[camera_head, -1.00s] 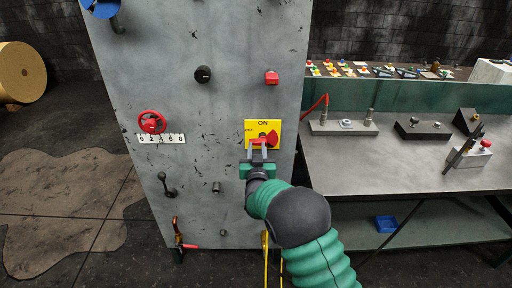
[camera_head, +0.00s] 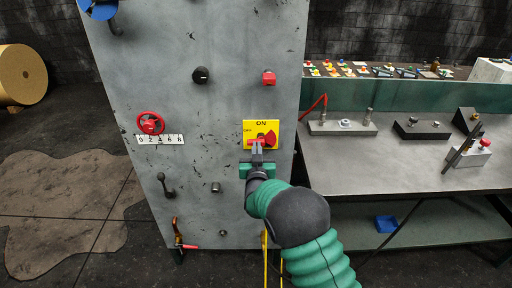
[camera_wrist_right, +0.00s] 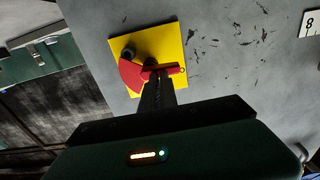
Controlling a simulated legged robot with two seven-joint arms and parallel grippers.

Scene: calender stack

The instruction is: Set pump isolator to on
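The pump isolator is a yellow plate (camera_head: 249,128) on the grey panel, marked ON at the top, with a smaller marking at its left. Its red handle (camera_head: 270,138) lies roughly level across the plate, with a wider red part at the right. My right gripper (camera_head: 257,147) reaches up to the handle from below, its fingers close together at the red bar. In the right wrist view the fingers (camera_wrist_right: 158,88) meet the red bar (camera_wrist_right: 172,71) over the yellow plate (camera_wrist_right: 171,40); they hide part of it. My left gripper is out of view.
A red handwheel (camera_head: 151,123) with a number strip, a black knob (camera_head: 201,75), a red button (camera_head: 268,77) and a lever (camera_head: 165,186) are on the same panel. A workbench (camera_head: 390,171) with fixtures stands at the right.

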